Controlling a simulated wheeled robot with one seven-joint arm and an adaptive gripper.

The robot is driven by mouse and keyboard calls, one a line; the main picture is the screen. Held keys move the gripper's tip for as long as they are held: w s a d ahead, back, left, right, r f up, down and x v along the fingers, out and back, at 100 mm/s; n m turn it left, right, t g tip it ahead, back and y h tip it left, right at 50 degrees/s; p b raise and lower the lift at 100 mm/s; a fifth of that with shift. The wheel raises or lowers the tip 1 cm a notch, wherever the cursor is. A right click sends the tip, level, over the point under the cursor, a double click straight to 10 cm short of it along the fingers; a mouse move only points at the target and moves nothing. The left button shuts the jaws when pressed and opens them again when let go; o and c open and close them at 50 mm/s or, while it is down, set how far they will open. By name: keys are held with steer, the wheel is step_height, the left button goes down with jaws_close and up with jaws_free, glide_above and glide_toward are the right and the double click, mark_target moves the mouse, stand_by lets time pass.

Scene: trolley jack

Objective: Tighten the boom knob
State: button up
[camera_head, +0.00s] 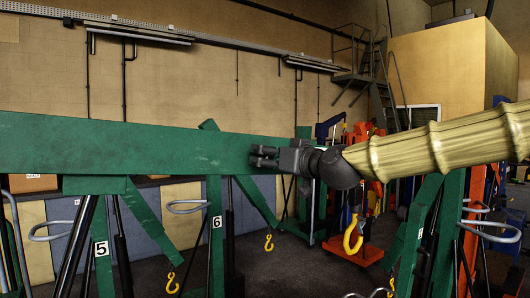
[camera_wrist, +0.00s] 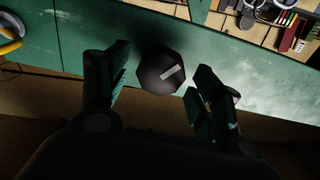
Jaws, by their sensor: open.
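The boom knob (camera_wrist: 161,71) is a dark, many-sided knob with a pale bar mark on its face. In the wrist view it sits against the green boom (camera_wrist: 110,22), between the two open fingers of my gripper (camera_wrist: 152,84). A gap shows on both sides of the knob, and neither finger appears to touch it. In the head view my gripper (camera_head: 266,157) is in front of the long green boom (camera_head: 120,146) near its right end. The knob cannot be made out there.
Green jack legs with labels 5 (camera_head: 101,249) and 6 (camera_head: 217,222) stand below the boom. Yellow hooks hang nearby, one (camera_head: 353,236) just below my arm. An orange jack (camera_head: 358,245) and stairs (camera_head: 378,80) are behind. Tools (camera_wrist: 285,20) lie at the wrist view's upper right.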

steer(key=shift+x, duration=1.1)
steer(key=c, duration=1)
